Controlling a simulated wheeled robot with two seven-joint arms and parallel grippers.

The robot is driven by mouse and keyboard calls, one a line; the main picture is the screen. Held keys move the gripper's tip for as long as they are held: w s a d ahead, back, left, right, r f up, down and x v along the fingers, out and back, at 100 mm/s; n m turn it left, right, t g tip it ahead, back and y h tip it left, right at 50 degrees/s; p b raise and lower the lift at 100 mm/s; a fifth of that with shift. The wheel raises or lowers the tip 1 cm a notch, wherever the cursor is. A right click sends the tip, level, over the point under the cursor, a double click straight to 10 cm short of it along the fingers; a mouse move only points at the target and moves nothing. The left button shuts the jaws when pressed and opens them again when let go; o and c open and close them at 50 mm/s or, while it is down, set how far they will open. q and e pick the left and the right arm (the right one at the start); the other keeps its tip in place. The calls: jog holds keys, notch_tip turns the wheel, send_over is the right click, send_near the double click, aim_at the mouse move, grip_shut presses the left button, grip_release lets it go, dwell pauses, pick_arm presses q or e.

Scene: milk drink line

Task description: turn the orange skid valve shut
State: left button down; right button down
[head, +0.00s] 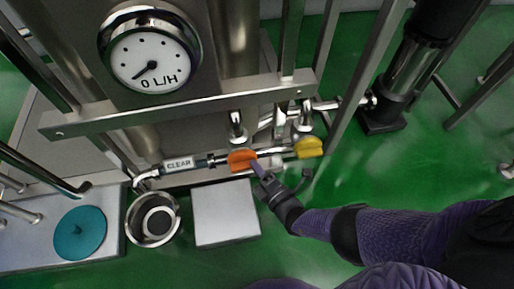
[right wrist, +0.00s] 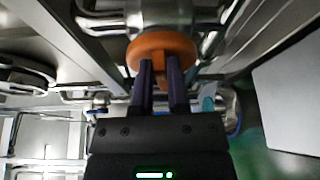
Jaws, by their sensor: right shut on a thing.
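The orange skid valve (head: 241,160) sits on the steel pipe run low on the skid, between a "CLEAR" label and a yellow valve. Its round orange handle also shows in the right wrist view (right wrist: 162,50). My right gripper (head: 260,171) reaches in from the lower right and touches the handle. In the right wrist view, the two dark fingers (right wrist: 160,85) are shut on the orange handle, with a sliver of orange between them. The gauge (head: 149,50) above has its needle by 0 L/H. My left gripper is not in view.
The yellow valve (head: 308,147) is just right of the orange one. The "CLEAR" label (head: 179,164) is on the pipe to the left. A pale square plate (head: 226,211), a round steel cup (head: 153,217) and a teal disc (head: 80,232) are below.

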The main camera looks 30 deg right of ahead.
dwell(0.4)
jog(key=c, duration=0.6)
grip_release()
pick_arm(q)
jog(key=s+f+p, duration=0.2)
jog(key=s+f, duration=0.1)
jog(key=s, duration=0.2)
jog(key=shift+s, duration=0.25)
pick_arm(e)
jog(key=s, duration=0.6)
jog(key=s+d, duration=0.1)
jog(key=s, duration=0.3)
jog(key=shift+d+r, duration=0.1)
jog(key=shift+r, duration=0.1)
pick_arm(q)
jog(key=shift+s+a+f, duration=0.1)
